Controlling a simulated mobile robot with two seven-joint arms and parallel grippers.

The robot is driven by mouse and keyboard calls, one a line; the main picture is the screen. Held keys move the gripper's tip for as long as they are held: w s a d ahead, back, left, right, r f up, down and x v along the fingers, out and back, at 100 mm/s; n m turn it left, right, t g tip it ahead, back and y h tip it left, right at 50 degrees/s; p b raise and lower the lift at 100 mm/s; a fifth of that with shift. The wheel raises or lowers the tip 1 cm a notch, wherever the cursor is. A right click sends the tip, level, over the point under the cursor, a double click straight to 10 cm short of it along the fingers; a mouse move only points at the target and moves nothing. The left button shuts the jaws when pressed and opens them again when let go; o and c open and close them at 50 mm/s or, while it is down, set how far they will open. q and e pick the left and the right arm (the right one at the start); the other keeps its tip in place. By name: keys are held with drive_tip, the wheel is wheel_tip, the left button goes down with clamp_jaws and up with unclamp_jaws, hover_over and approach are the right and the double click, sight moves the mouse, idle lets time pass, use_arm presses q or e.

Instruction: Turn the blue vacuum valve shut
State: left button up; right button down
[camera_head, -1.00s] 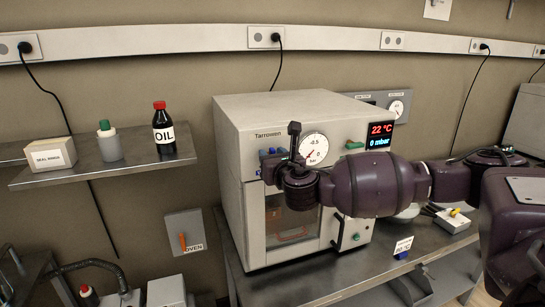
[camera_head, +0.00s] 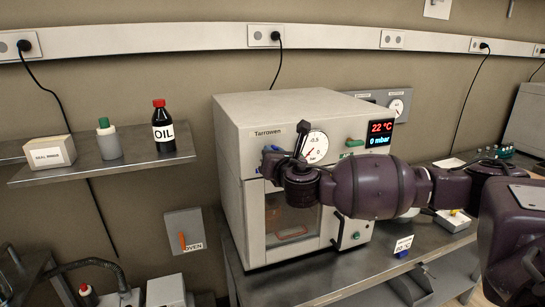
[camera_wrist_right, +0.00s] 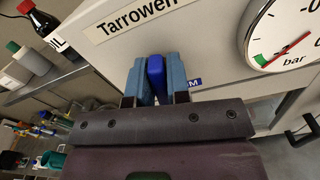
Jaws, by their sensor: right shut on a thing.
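The vacuum oven (camera_head: 285,112) is a pale box labelled Tarrowen standing on the metal bench. The blue valve handle (camera_wrist_right: 156,78) shows in the right wrist view, upright between two blue-grey fingers. My right gripper (camera_wrist_right: 157,80) is shut on it at the oven's front, left of the round gauge (camera_wrist_right: 285,38). In the head view my right gripper (camera_head: 272,160) and wrist hide most of the handle. The gauge also shows in the head view (camera_head: 316,147). A label by the handle is mostly covered. My left gripper is not in view.
A green knob (camera_head: 355,142) and a display (camera_head: 380,133) reading 22 °C and 0 mbar are right of the gauge. The oil bottle (camera_head: 163,128) stands on the left shelf (camera_head: 110,168). My right arm crosses the oven's front above the door handle (camera_head: 338,232).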

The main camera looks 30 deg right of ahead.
drive_tip(key=m, duration=0.3)
drive_tip(key=shift+d+f+m, duration=0.1)
drive_tip(key=shift+f+m, duration=0.05)
drive_tip(key=shift+m, duration=0.25)
drive_tip(key=m, duration=0.3)
drive_tip(key=shift+m+b, duration=0.3)
drive_tip(key=shift+b, duration=0.05)
drive_tip(key=m, duration=0.3)
drive_tip(key=shift+d+f+m, duration=0.1)
drive_tip(key=shift+m, duration=0.2)
drive_tip(key=shift+m+p, duration=0.4)
drive_tip(key=shift+m, duration=1.8)
drive_tip(key=shift+f, duration=0.1)
drive_tip(key=c, duration=1.1)
unclamp_jaws()
drive_tip(key=shift+c, duration=0.2)
drive_tip(key=shift+s, duration=0.1)
drive_tip(key=b+v, duration=0.1)
drive_tip(key=v, duration=0.9)
drive_tip(key=shift+s, duration=0.4)
